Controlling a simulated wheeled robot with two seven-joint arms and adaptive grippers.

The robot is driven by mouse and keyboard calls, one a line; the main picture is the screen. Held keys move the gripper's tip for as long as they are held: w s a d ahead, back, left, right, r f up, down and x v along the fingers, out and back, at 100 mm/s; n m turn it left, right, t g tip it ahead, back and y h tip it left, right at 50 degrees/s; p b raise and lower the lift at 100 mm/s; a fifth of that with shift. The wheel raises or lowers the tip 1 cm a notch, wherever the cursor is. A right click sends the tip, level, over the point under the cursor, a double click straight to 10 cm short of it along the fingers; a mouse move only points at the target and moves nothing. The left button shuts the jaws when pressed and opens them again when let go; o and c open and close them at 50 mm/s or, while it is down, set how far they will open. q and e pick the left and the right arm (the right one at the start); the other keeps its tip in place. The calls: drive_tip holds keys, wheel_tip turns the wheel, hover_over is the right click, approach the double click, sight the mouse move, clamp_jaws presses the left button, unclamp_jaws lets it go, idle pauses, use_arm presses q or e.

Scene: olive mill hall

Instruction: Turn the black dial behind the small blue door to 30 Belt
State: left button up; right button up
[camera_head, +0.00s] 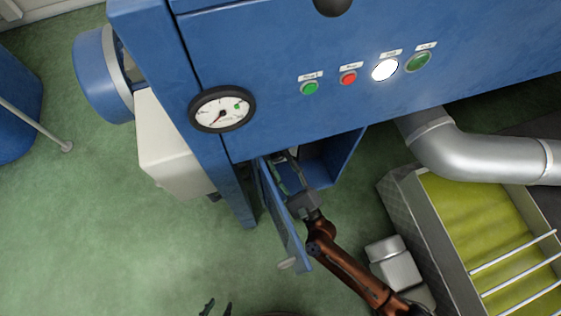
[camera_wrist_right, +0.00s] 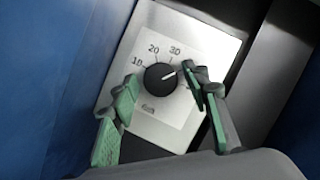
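The small blue door (camera_head: 283,222) stands open under the blue machine. My right arm reaches in past it, and my right gripper (camera_head: 287,176) is inside the compartment. In the right wrist view the black dial (camera_wrist_right: 160,78) sits on a pale plate (camera_wrist_right: 203,42) with marks 10, 20 and 30. Its white pointer points right and slightly up, clockwise past 30. My right gripper (camera_wrist_right: 163,90) is open, with green-padded fingers on either side of the dial. The right fingertip is close to the dial; contact is unclear. My left gripper (camera_head: 216,308) shows only its open fingertips at the bottom edge.
The machine front carries a round gauge (camera_head: 222,109), a green button (camera_head: 310,88), a red button (camera_head: 348,78) and a lit white lamp (camera_head: 385,69). A silver pipe (camera_head: 480,158) and a metal trough (camera_head: 412,215) stand at right. Green floor is clear at lower left.

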drive_tip(key=c, duration=1)
drive_tip(key=shift+o, duration=0.2)
use_arm(q)
drive_tip(key=shift+r, duration=0.1)
use_arm(e)
drive_tip(key=shift+r+n+p, duration=0.15)
drive_tip(key=shift+n+p, duration=0.5)
drive_tip(key=shift+n, duration=0.05)
drive_tip(key=n+g+p, duration=0.2)
drive_tip(key=n+p, duration=0.1)
drive_tip(key=shift+r+n+y, duration=0.2)
drive_tip(key=shift+n+y, duration=0.1)
drive_tip(key=shift+y, duration=0.1)
drive_tip(key=n+g+p, duration=0.1)
drive_tip(key=n+p, duration=0.2)
drive_tip(key=shift+f+n, duration=0.1)
drive_tip(key=shift+n, duration=0.2)
drive_tip(key=shift+f+n+g+p, duration=0.15)
drive_tip(key=shift+n+g+p, duration=0.15)
drive_tip(key=shift+p, duration=0.05)
use_arm(q)
drive_tip(key=s+a+r+g, duration=0.1)
drive_tip(key=s+r+g, duration=0.1)
drive_tip(key=r, duration=0.4)
drive_tip(key=s+a+r+g, duration=0.1)
drive_tip(key=s+r+g, duration=0.2)
drive_tip(key=r, duration=0.2)
drive_tip(key=shift+s+a+r+g+y, duration=0.3)
drive_tip(key=shift+a+r+y, duration=0.05)
drive_tip(key=shift+y, duration=0.05)
